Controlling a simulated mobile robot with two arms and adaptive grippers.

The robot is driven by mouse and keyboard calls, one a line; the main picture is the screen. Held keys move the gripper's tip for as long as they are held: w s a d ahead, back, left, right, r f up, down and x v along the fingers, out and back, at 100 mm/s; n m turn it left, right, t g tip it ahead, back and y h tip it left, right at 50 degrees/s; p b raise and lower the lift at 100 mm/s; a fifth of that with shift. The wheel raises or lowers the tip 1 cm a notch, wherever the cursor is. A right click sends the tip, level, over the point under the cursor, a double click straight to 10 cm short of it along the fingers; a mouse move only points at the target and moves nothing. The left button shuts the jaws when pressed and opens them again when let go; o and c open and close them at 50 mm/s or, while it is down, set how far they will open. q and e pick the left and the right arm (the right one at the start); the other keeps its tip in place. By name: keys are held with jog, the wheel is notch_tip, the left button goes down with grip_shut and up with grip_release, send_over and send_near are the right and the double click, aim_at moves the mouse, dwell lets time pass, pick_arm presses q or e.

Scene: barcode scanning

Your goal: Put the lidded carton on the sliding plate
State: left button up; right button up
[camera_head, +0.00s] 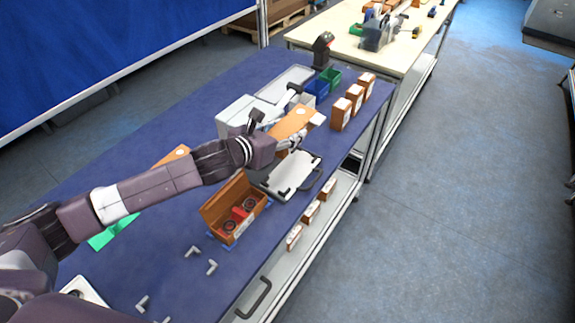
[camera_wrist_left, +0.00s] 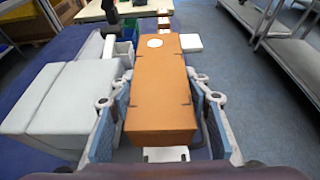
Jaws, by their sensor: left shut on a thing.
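My left gripper (camera_head: 287,138) is shut on an orange-brown lidded carton (camera_head: 294,121), holding it by its sides. The carton is long and closed, with a round white mark on top; in the left wrist view (camera_wrist_left: 160,85) it lies lengthwise between the blue-padded fingers (camera_wrist_left: 160,112). The sliding plate (camera_head: 291,176) appears to be the white plate with dark corner pieces, nearer the camera than the carton. It is bare, and the carton is apart from it in the head view. The carton's underside is hidden. My right gripper is not in view.
A white boxy machine (camera_head: 237,116) stands left of the carton. An open carton (camera_head: 217,205) with red and dark parts is in front of the plate. Several small cartons (camera_head: 341,114) stand at the right edge, near blue and green bins (camera_head: 330,78). Grey brackets (camera_head: 192,251) lie on the blue table.

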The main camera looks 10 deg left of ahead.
pick_arm(q)
send_over(287, 176)
notch_tip(287, 176, down, 10)
jog(key=shift+r, duration=0.25)
notch_tip(287, 176, down, 4)
jog(key=shift+r+p, duration=0.1)
jog(key=shift+p, duration=0.2)
jog(key=shift+f, duration=0.25)
jog(key=shift+f, duration=0.15)
jog(key=o, duration=1.2)
jog(key=shift+c, duration=0.2)
